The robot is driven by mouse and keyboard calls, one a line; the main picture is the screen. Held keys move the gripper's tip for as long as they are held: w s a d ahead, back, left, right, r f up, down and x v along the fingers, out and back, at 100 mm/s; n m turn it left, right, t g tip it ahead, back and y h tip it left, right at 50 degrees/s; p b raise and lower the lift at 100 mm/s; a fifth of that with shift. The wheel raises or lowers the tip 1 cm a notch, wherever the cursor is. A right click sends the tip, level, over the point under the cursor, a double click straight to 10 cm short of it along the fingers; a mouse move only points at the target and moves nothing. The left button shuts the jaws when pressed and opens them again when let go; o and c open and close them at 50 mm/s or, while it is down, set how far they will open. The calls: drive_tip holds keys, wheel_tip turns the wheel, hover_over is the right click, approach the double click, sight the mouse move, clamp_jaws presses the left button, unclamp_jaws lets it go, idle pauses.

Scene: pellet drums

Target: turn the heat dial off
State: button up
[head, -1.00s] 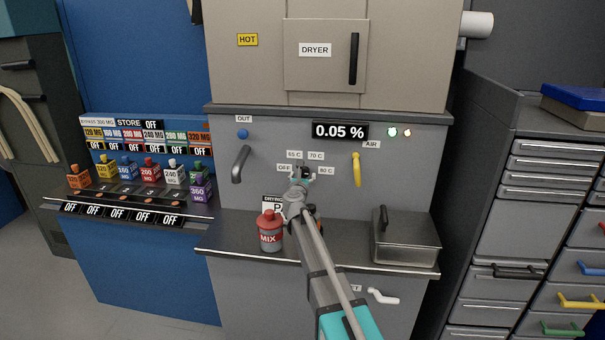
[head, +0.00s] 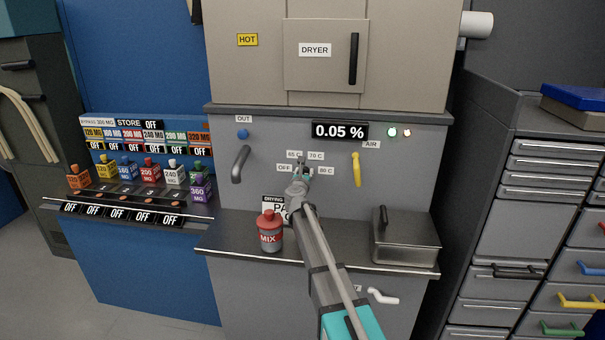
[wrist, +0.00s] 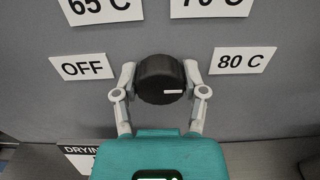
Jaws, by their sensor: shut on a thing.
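The heat dial is a round black knob (wrist: 160,72) on the grey dryer panel. Labels ring it: OFF (wrist: 82,66) at left, 65 C (wrist: 100,8) and 70 C (wrist: 208,6) above, 80 C (wrist: 241,60) at right. A white mark on the knob lies on its right half, pointing right, a little below the 80 C label's height. My gripper (wrist: 160,80) has one finger against each side of the knob and is shut on it. In the head view my gripper (head: 302,176) covers most of the dial.
A yellow AIR handle (head: 357,169) is right of the dial and a grey OUT handle (head: 240,164) left. A red-capped MIX bottle (head: 270,232) and a lidded metal box (head: 405,240) stand on the shelf below. The display (head: 340,131) reads 0.05 %.

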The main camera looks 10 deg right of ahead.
drive_tip(key=shift+c, duration=1)
drive_tip(key=shift+a, duration=0.2)
drive_tip(key=shift+c, duration=0.4)
drive_tip(key=shift+d, duration=0.15)
